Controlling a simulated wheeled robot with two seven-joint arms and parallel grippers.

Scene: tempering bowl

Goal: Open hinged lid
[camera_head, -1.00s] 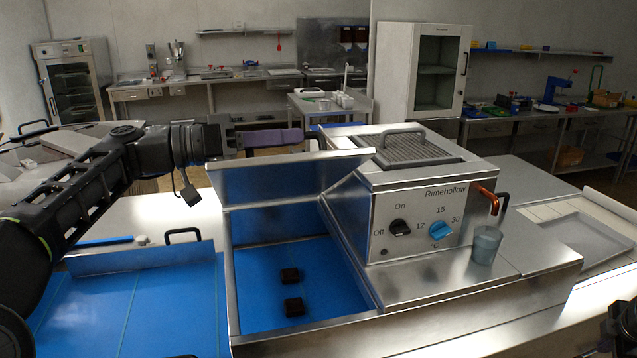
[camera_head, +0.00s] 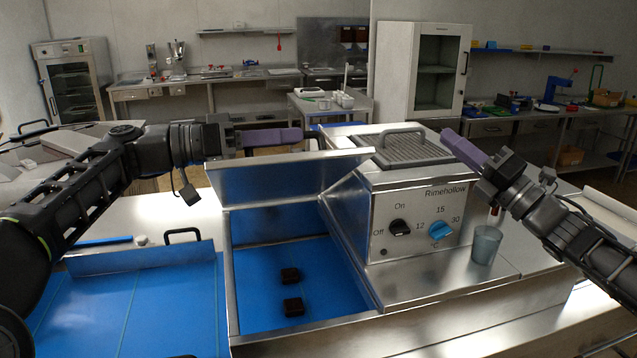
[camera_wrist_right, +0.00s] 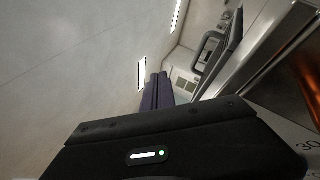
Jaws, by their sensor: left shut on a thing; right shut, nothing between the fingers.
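The hinged lid (camera_head: 290,178) is a steel panel standing raised and tilted over the left basin of the Rimehollow machine (camera_head: 415,205). The basin (camera_head: 262,268) lies uncovered, with a blue floor. My left gripper (camera_head: 300,137) is at the lid's upper edge, its purple fingers shut on what looks like the lid's dark handle (camera_head: 316,140), mostly hidden. My right gripper (camera_head: 447,137) is shut and empty, above the machine's right top edge. Its purple fingers (camera_wrist_right: 152,92) also show in the right wrist view.
A grey cup (camera_head: 486,245) stands on the right ledge, close below my right arm. The machine's top has a ribbed cover with a handle (camera_head: 402,132). A blue tray (camera_head: 130,300) lies at left.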

